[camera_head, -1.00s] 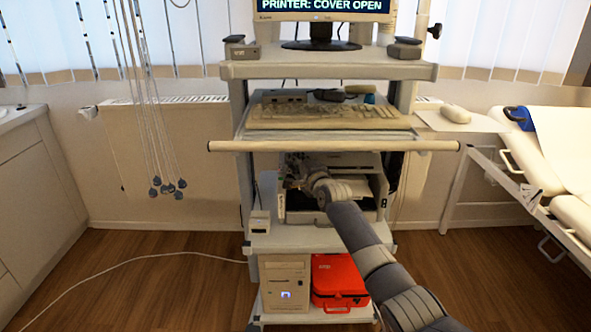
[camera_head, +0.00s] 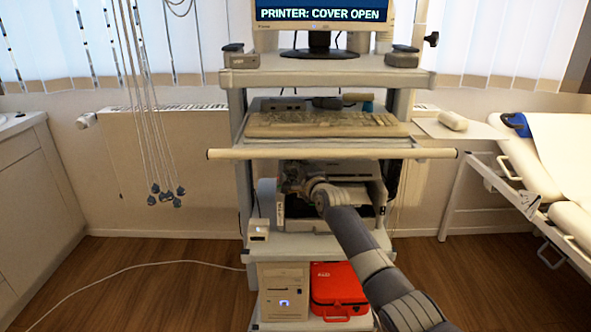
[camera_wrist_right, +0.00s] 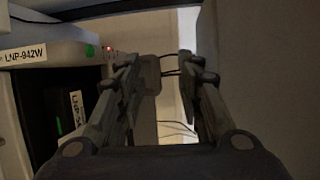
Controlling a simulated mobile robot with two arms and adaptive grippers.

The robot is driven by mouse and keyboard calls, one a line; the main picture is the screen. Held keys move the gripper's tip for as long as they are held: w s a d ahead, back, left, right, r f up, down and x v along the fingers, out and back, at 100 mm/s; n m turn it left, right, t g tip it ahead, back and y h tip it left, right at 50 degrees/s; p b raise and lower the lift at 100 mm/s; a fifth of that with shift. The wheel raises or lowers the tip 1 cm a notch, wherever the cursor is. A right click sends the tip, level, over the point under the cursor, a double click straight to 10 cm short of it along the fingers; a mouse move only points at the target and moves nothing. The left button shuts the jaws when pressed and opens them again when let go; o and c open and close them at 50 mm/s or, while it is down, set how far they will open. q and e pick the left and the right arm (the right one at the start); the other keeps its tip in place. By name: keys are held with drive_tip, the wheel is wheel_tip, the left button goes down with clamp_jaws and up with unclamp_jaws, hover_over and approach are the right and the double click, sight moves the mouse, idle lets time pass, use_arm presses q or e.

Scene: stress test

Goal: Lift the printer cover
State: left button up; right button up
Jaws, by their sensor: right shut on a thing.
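The printer (camera_head: 345,170) stands on the cart shelf under the keyboard, partly hidden by my right arm. The monitor (camera_head: 325,14) reads "PRINTER: COVER OPEN". My right gripper (camera_head: 295,187) is at the printer's left front; its fingers are small and dark there. In the right wrist view my gripper (camera_wrist_right: 160,75) has its two fingers apart, shut on a grey piece (camera_wrist_right: 150,72), which I take for the printer cover; its edges are dim. The printer's body with the label LNP-942W (camera_wrist_right: 26,55) is at the left of that view. My left gripper is out of view.
The keyboard shelf with its front bar (camera_head: 330,153) hangs just above the printer. A small white box (camera_head: 258,229) stands left of the printer. A computer (camera_head: 284,290) and a red case (camera_head: 338,288) sit below. A couch (camera_head: 565,170) is at the right.

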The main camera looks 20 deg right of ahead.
drive_tip(key=shift+d+r, duration=0.15)
drive_tip(key=shift+r, duration=0.25)
drive_tip(key=s+d, duration=0.1)
drive_tip(key=s, duration=1.1)
drive_tip(key=shift+r, duration=0.2)
drive_tip(key=shift+f, duration=0.1)
